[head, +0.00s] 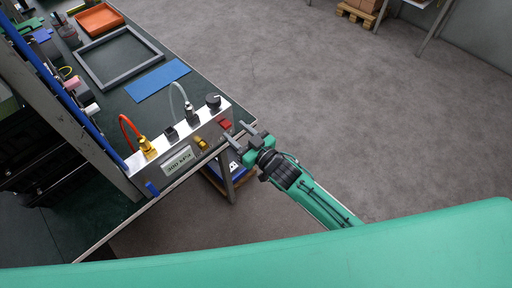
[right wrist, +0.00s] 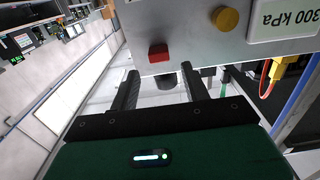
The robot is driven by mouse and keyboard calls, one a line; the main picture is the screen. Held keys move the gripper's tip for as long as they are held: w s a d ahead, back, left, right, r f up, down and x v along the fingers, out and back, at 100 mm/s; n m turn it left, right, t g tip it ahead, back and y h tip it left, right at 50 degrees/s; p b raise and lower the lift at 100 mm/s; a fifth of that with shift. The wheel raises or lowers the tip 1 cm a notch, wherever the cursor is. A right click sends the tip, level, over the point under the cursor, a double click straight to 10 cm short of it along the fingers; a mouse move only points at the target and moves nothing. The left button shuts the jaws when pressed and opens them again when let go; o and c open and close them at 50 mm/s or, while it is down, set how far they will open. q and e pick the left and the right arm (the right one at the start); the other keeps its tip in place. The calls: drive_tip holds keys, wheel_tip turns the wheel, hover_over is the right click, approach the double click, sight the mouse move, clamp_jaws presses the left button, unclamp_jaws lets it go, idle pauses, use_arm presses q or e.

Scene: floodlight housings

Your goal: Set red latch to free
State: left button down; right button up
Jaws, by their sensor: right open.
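The red latch (head: 225,124) is on the front face of a silver panel box at the table's edge. In the right wrist view the red latch (right wrist: 158,52) shows as a small red block near the panel's lower edge. My right gripper (head: 238,132) is open, with its fingertips close to the panel around the latch's position. In the right wrist view the gripper (right wrist: 159,74) has one finger on each side of the latch, and nothing is between them that I can see held. Whether the fingers touch the panel is unclear. My left gripper is out of view.
A yellow knob (head: 201,143) and a "300 kPa" label (head: 178,161) sit beside the latch on the panel. A black knob (head: 213,101) and hose fittings are on top. A blue mat (head: 157,81) and grey frame (head: 84,72) lie behind. Open floor is right.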

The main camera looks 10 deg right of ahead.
use_arm(q)
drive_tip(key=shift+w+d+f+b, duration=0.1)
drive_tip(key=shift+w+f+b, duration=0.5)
drive_tip(key=shift+b, duration=0.1)
use_arm(e)
drive_tip(key=v, duration=0.9)
drive_tip(key=shift+s+d, duration=0.2)
drive_tip(key=shift+s, duration=0.05)
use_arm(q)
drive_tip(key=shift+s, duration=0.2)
